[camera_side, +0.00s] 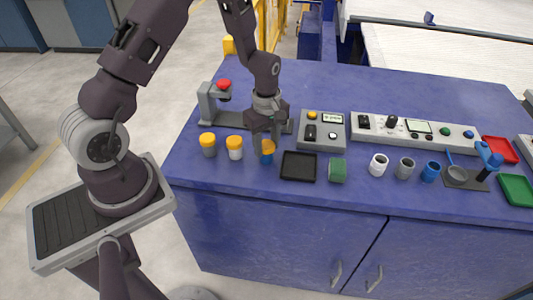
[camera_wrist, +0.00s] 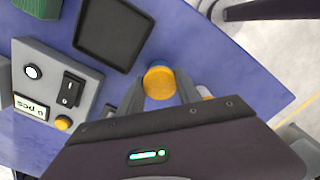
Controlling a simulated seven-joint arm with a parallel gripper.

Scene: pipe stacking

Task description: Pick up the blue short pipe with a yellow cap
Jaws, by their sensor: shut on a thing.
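The blue short pipe with a yellow cap (camera_side: 267,154) stands upright on the blue table, left of the black tray. In the wrist view its round yellow cap (camera_wrist: 159,83) sits between the fingers. My gripper (camera_side: 265,142) comes down from above and is shut on this pipe, one finger on each side. Its fingers (camera_wrist: 160,90) also show in the wrist view. The fingers hide part of the pipe, and I cannot tell whether its foot is off the table.
A white capped pipe (camera_side: 235,149) and a grey capped pipe (camera_side: 208,146) stand to the left. The black tray (camera_side: 299,166) lies close on the right, with a green block (camera_side: 338,170) beside it. A control box (camera_side: 322,130) and a red-topped press (camera_side: 211,104) stand behind.

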